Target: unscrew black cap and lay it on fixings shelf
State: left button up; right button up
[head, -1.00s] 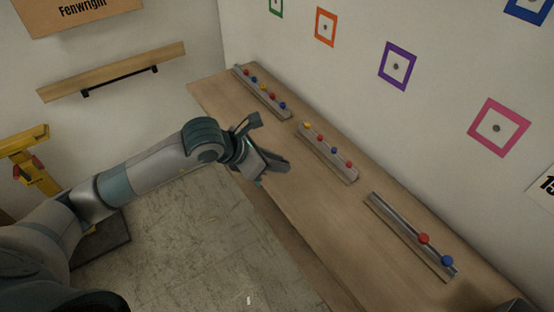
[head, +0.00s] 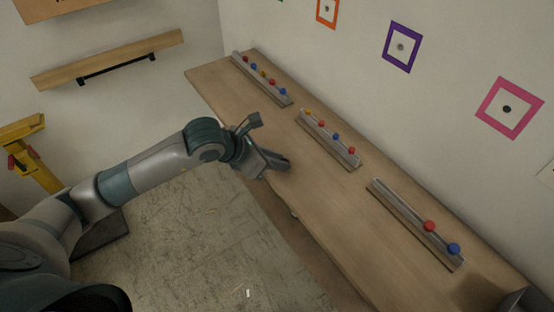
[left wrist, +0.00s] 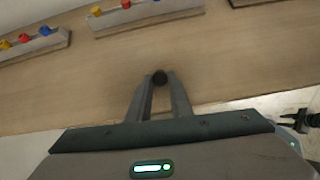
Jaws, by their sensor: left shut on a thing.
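A small round black cap (left wrist: 159,77) shows between the fingertips of my left gripper (left wrist: 160,85) in the left wrist view. The fingers are shut on it. In the head view my left gripper (head: 277,163) is over the near edge of the long wooden shelf (head: 225,88), beside the middle rail. The fingers hide the cap there. I cannot tell whether the cap touches the shelf. The shelf also fills the upper part of the left wrist view (left wrist: 225,70).
Three grey rails with coloured knobs lie along the shelf: far (head: 265,85), middle (head: 345,158) and near (head: 405,220). Bare wood lies between them and the front edge. Purple (head: 389,40) and pink (head: 483,100) square frames hang above. A bracketed shelf (head: 60,76) is on the left wall.

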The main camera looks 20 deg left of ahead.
pick_arm(q)
jog(key=o, duration=1)
jog(key=shift+c, duration=0.2)
